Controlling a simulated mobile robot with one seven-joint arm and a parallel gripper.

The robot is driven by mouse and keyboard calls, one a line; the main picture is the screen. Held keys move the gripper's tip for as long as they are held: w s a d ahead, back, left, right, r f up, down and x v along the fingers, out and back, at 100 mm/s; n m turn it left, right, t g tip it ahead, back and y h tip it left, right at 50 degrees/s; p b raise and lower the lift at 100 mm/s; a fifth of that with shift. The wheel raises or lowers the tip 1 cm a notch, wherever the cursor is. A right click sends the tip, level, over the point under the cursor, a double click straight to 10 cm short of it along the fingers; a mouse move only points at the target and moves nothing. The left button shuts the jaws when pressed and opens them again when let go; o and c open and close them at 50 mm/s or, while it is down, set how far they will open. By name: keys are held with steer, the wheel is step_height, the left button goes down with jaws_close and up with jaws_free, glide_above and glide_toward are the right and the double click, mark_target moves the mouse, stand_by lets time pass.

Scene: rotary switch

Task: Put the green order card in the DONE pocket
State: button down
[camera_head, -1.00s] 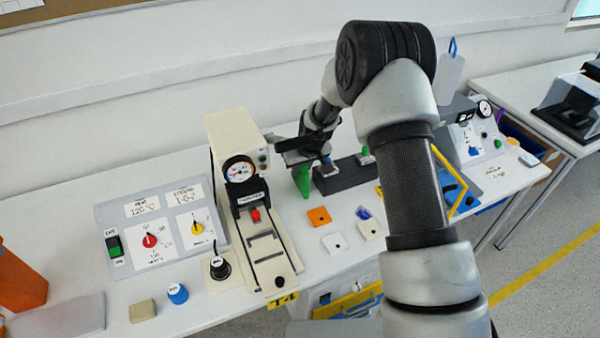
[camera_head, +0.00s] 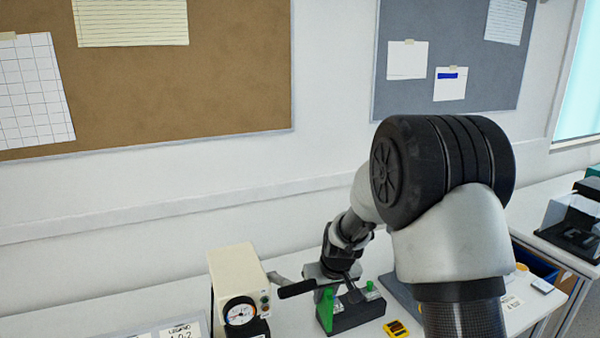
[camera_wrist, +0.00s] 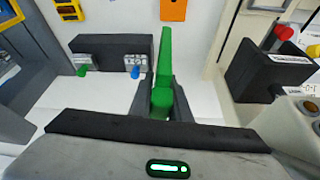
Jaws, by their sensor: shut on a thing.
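The green order card (camera_wrist: 164,60) stands on edge between the fingers of my gripper (camera_wrist: 161,100) in the wrist view. The fingers are shut on its lower green part. In the head view, the green card (camera_head: 326,308) shows below my gripper (camera_head: 327,287), at the left end of a dark block; I cannot tell whether it touches the bench. No pocket marked DONE can be made out in either view.
The dark block (camera_wrist: 108,52) bears two metal pieces with green and blue parts. A cream machine (camera_head: 236,282) with a gauge stands left of my gripper. A brown board (camera_head: 190,90) and a grey board (camera_head: 420,25) with papers hang on the wall.

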steer(key=s+d+r+m+p, duration=0.1)
steer(key=s+d, duration=0.3)
steer(key=s, duration=0.3)
steer(key=s+d+r+m+h+p, duration=0.1)
steer(key=s+d+m, duration=0.1)
steer(key=s+d, duration=0.2)
steer(key=s, duration=0.3)
steer(key=shift+r, duration=0.35)
steer(key=shift+w+a, duration=0.1)
steer(key=shift+w, duration=0.05)
